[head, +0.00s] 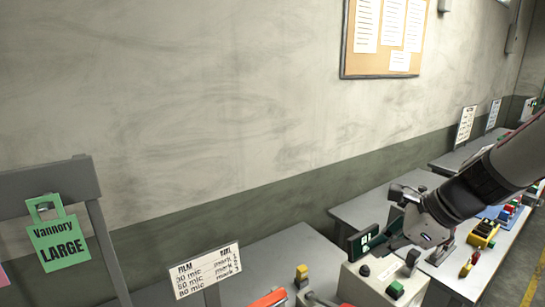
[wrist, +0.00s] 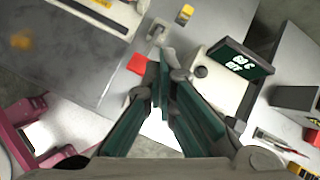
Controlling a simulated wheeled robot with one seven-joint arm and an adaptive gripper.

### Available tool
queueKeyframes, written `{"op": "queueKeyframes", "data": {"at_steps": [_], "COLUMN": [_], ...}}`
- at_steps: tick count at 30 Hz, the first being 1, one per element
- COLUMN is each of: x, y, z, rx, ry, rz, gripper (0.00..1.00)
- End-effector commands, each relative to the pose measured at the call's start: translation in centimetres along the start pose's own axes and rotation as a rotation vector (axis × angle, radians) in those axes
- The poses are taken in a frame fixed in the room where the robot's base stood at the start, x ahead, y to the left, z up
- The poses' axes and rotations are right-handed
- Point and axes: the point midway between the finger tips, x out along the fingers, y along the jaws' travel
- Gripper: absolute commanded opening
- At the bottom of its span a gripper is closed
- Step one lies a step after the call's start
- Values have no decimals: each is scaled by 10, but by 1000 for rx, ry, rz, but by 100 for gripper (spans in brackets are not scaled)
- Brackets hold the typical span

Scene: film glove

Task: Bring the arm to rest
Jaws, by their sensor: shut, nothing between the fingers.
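My arm reaches in from the right in the head view, and my gripper (head: 384,250) is at its end, over a pale control box (head: 376,284) on the bench. In the wrist view my gripper (wrist: 165,68) has its dark green fingers close together at the tips, shut with nothing held. I cannot tell from the pictures whether the fingertips touch anything below. A dark display with light digits (wrist: 236,62) is just right of the fingertips in the wrist view. It also shows beside the gripper in the head view (head: 362,240).
A sign with film settings (head: 206,270) and a green "Vannory LARGE" tag (head: 58,241) stand at left. Benches with coloured tools, including a yellow item (head: 482,234), run along the wall at right. A red piece (wrist: 139,64) lies near the fingers.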

Motion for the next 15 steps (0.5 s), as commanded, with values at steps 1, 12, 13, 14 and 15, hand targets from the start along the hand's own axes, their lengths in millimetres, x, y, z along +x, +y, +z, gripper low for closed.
{"op": "queueKeyframes", "data": {"at_steps": [1, 12, 13, 14, 15], "x": [-6, -59, -63, -67, -72], "y": [13, 100, 105, 110, 116], "z": [11, 27, 26, 25, 22], "rx": [-163, -1341, -1429, -1515, -1621], "ry": [29, 264, 284, 304, 331], "rz": [3, 76, 85, 92, 103], "gripper": [0, 0, 0, 0, 0]}}
